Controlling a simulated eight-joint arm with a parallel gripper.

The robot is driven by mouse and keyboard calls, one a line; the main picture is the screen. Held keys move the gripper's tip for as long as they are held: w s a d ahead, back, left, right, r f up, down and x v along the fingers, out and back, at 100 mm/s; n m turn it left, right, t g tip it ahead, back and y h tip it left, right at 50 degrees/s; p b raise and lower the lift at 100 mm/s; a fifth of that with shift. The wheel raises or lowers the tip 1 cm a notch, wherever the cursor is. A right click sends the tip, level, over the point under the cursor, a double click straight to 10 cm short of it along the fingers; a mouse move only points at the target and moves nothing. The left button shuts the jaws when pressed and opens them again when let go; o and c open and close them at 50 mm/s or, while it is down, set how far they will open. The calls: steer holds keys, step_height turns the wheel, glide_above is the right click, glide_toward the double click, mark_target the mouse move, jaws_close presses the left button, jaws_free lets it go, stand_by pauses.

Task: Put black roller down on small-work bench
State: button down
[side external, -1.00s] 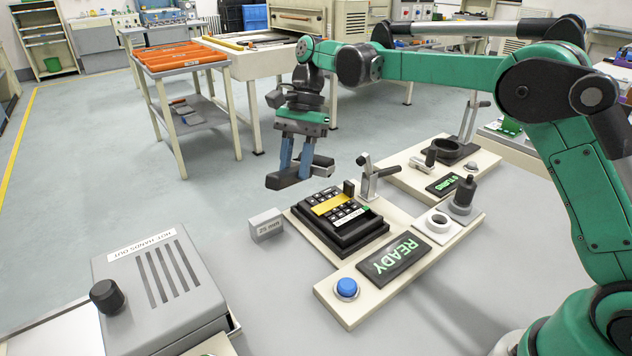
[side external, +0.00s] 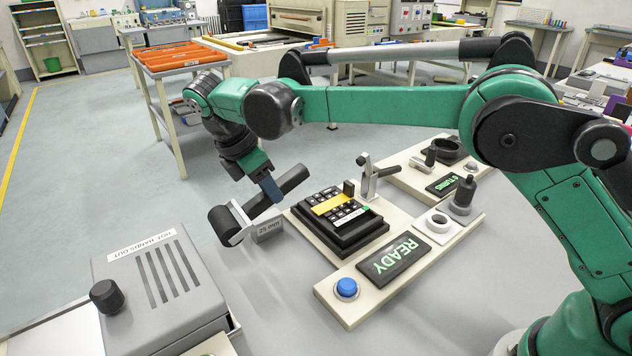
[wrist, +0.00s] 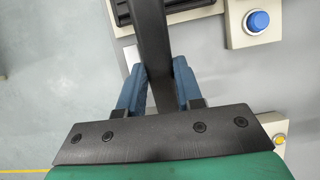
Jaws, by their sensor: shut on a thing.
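The black roller (side external: 224,226) has a dark cylinder, a pale metal frame and a black handle (side external: 292,179). My gripper (side external: 269,188) is shut on the handle, which also shows between the blue fingers in the wrist view (wrist: 157,75). The roller is tilted, with its cylinder lower left and its handle rising to the right. It is near the small-work bench (side external: 270,300), between the grey box and the keyboard. I cannot tell whether the cylinder touches the bench. In the wrist view the roller's cylinder end is not visible.
A grey box marked hot (side external: 160,290) is at front left. A READY sign (side external: 402,256) and blue button (side external: 346,288) sit nearby.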

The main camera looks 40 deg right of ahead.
steer(key=shift+n, duration=0.3)
step_height(320, 180, down, 8)
steer(key=shift+r, duration=0.1)
steer(key=shift+f, duration=0.65)
steer(key=c, duration=0.9)
jaws_free()
steer(key=shift+o, duration=0.2)
